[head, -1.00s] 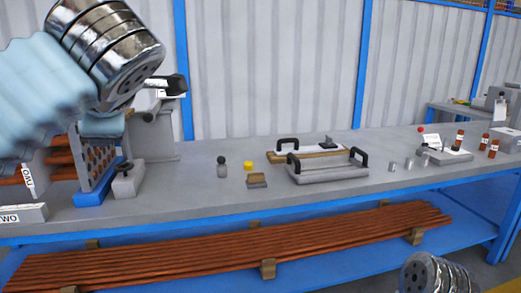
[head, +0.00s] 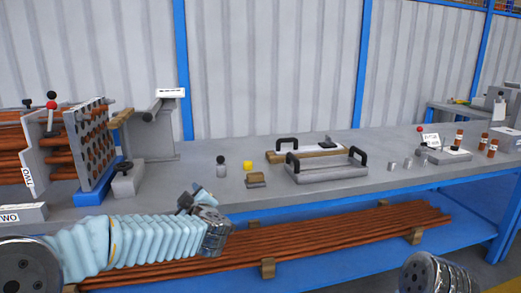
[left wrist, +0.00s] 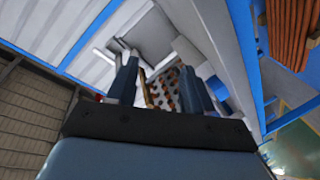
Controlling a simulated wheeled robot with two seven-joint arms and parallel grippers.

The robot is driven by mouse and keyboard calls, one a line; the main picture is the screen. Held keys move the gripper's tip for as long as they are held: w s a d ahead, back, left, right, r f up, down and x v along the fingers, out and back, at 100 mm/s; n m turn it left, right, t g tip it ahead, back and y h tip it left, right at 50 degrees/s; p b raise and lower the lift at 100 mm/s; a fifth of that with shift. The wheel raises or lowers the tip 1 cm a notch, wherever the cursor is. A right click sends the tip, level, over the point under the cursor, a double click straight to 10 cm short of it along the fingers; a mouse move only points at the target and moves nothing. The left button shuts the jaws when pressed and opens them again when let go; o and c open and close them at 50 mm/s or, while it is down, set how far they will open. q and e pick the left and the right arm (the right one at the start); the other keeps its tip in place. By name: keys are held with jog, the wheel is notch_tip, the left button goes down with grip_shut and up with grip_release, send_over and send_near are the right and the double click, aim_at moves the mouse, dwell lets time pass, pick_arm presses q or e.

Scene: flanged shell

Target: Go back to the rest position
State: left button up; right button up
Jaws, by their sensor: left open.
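My left arm comes in from the lower left of the head view, low in front of the bench. Its light blue sleeve ends in a metal joint, with small dark parts (head: 190,202) just above it. In the left wrist view my left gripper (left wrist: 158,66) is open, its two dark fingers apart with nothing held between them. Beyond the fingers shows the perforated plate (left wrist: 178,92) with tube ends. In the head view this plate (head: 92,145) stands upright on a blue base at the bench's left. Of my right arm only a metal joint shows at the lower right; its gripper is out of view.
The grey bench (head: 330,197) carries a lidded-looking fixture with black handles (head: 325,170), a yellow piece (head: 248,166), a wooden block (head: 256,181) and small metal cylinders (head: 393,165). A grey stand (head: 150,135) is behind. Brown tubes (head: 330,236) lie on the blue lower shelf.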

pick_arm(q)
jog(key=s+d+f+m+g+h, duration=0.1)
jog(key=s+d+f+m+h, duration=0.15)
jog(key=f, duration=0.75)
jog(key=s+d+f+m+g+h, duration=0.1)
jog(key=s+f+m+g+h, duration=0.15)
jog(key=f, duration=0.75)
jog(key=s+d+f+m+g+h, duration=0.1)
jog(key=f+m+h, duration=0.15)
jog(key=f, duration=0.75)
jog(key=s+d+f+m+g+h, duration=0.1)
jog(key=s+f+g, duration=0.2)
jog(key=s+f, duration=0.3)
jog(key=s+d+f+m+g+h, duration=0.1)
jog(key=s+f+g, duration=0.2)
jog(key=s, duration=1)
jog(key=s+d+f+m+g+h, duration=0.1)
jog(key=s+f+m+g+h, duration=0.1)
jog(key=s+f, duration=0.7)
jog(key=shift+s+d+f+g, duration=0.15)
jog(key=shift+s+d+g, duration=0.15)
jog(key=shift+g, duration=0.55)
